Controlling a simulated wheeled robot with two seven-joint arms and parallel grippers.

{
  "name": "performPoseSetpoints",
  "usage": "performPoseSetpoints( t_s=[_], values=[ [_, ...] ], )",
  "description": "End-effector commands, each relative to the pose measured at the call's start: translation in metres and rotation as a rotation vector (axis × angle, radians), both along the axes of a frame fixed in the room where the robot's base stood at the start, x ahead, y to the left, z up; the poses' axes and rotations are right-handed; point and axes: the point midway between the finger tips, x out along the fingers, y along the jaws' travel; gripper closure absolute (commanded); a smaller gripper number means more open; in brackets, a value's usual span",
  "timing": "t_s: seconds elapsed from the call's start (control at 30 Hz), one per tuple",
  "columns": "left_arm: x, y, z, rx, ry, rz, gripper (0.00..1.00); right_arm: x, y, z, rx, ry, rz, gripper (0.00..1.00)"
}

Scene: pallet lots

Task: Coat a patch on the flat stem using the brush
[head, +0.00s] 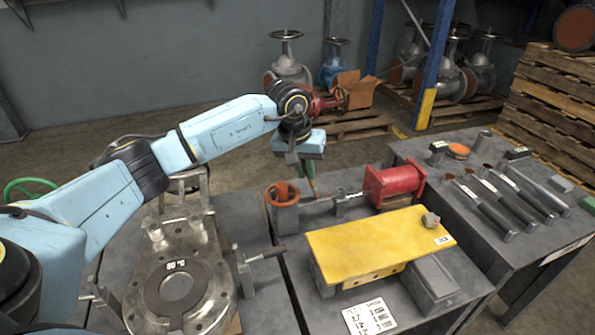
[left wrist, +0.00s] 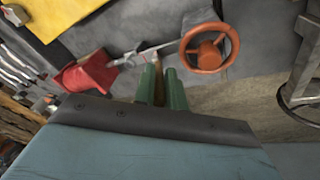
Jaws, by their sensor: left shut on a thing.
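The flat stem (head: 345,195) is a thin silver bar lying between an orange handwheel (head: 283,193) and a red flanged part (head: 393,186). It also shows in the left wrist view (left wrist: 150,49). My left gripper (head: 311,182) has green fingers pointing down close to the stem. In the left wrist view its fingers (left wrist: 161,88) are shut on the brush, of which only a small brownish tip (left wrist: 157,64) shows between them, near the stem. I cannot tell whether the tip touches the stem. My right gripper is not in view.
A yellow plate (head: 375,240) lies just in front of the stem. Several dark-handled tools (head: 488,212) lie on the right table. A large metal valve part (head: 178,285) stands at the front left. A small clamp (head: 258,262) stands beside it.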

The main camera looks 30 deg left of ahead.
Motion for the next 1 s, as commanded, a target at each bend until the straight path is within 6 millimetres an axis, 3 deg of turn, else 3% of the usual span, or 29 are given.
performPoseSetpoints(
  t_s=[0.6, 1.0],
  values=[
    [0.026, -0.021, -0.001, 0.002, 0.001, 0.000, 1.00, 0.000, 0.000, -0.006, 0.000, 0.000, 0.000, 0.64],
    [0.005, -0.004, -0.001, 0.001, 0.002, 0.001, 1.00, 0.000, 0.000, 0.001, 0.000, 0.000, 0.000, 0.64]
  ],
)
